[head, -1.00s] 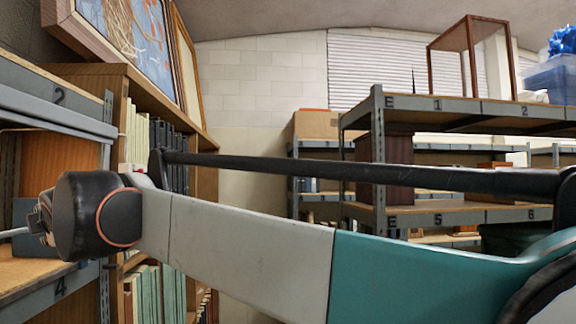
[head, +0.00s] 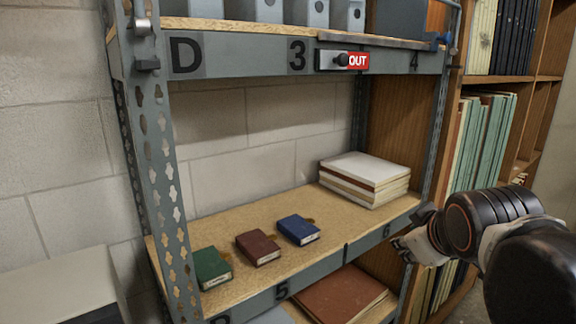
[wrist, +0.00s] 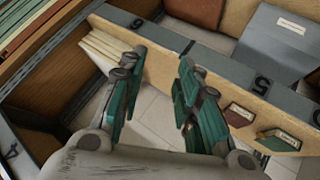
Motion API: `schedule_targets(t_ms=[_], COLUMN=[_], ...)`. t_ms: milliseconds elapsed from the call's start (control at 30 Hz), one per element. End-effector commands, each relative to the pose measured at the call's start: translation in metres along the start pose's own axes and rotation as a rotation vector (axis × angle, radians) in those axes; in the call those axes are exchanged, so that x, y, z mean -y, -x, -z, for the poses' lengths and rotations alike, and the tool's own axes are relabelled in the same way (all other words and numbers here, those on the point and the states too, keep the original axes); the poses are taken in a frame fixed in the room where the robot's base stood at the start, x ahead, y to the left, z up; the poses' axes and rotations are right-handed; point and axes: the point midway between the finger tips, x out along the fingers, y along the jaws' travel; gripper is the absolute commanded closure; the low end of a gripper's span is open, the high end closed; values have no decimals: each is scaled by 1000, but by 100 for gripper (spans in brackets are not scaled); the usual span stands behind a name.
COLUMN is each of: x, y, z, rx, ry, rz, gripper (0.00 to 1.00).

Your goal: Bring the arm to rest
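My arm (head: 500,225) comes in from the right edge of the head view, bent, with its black wrist joint in front of the shelf's right end. My gripper (head: 410,245) is partly hidden there, close to the right end of the shelf board with label 6. In the wrist view, my gripper (wrist: 156,85) has its two teal-padded fingers wide apart with nothing between them.
Green (head: 212,268), dark red (head: 258,247) and blue (head: 298,230) books lie on the shelf board (head: 215,230). A white-topped stack (head: 365,178) lies at its right. An OUT slider (head: 343,60) sits on the rail above. A wooden bookcase (head: 525,85) stands right, close to my arm.

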Motion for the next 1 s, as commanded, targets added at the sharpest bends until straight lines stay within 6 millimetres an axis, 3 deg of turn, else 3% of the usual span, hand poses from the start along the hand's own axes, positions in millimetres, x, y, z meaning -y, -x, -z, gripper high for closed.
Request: schedule_targets(t_ms=[33,200,300,433,600,1000], x=[24,86,119,152,172,173], y=[-16,-45,-59,-72,-78,-77], z=[-30,-104,-144,-182,-205,-206], rx=[16,82,125,169,202,207], ry=[-49,-240,-342,-444,-512,-523], rz=[20,87,120,150,168,171], gripper=[69,69,69,69,69,69])
